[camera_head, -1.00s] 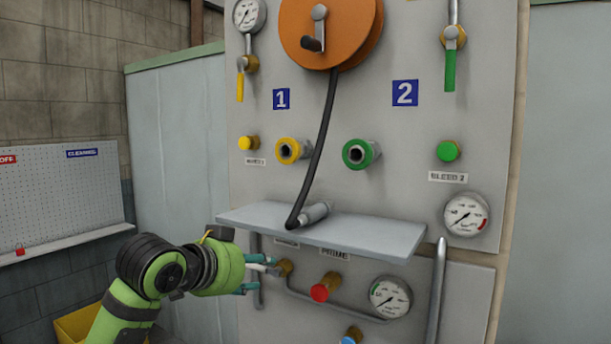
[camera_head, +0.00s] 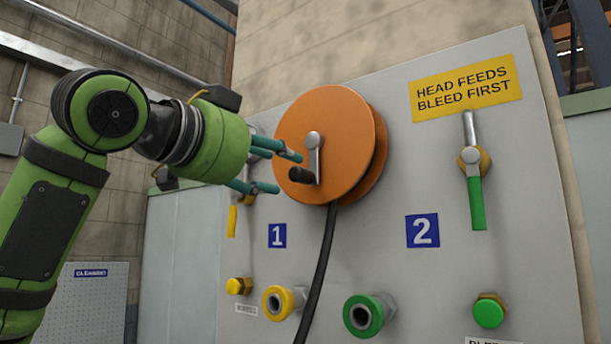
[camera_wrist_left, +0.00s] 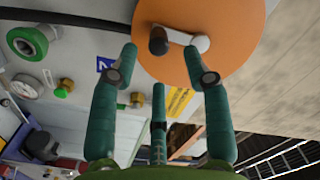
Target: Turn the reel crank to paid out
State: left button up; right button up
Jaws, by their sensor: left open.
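The orange reel (camera_head: 345,140) is mounted on the grey panel, with a black hose running down from it. Its crank has a silver arm (camera_head: 314,150) with the pivot at the top and a dark handle (camera_head: 301,175) at the lower left. My left gripper (camera_head: 278,170) is open and empty, just left of the crank handle, apart from it as far as I can tell. In the left wrist view the handle (camera_wrist_left: 158,42) and crank arm (camera_wrist_left: 185,40) show beyond and between the spread fingers (camera_wrist_left: 165,70). My right gripper is not in view.
A green-handled valve (camera_head: 475,195) sits right of the reel under a yellow sign (camera_head: 466,88). A yellow valve handle (camera_head: 233,220) is below my left gripper. Yellow (camera_head: 275,303) and green (camera_head: 365,316) couplings line the panel below. The panel face between reel and green valve is clear.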

aim_at(293, 173)
pick_arm(q)
jog(key=p+x, duration=0.2)
jog(key=x, duration=0.2)
jog(key=shift+r, duration=0.15)
jog(key=p+x, duration=0.1)
jog(key=x, duration=0.1)
jog(key=shift+w+d, duration=0.15)
jog(key=shift+w, duration=0.05)
jog(key=shift+f, duration=0.25)
jog(key=shift+s, duration=0.1)
grip_shut()
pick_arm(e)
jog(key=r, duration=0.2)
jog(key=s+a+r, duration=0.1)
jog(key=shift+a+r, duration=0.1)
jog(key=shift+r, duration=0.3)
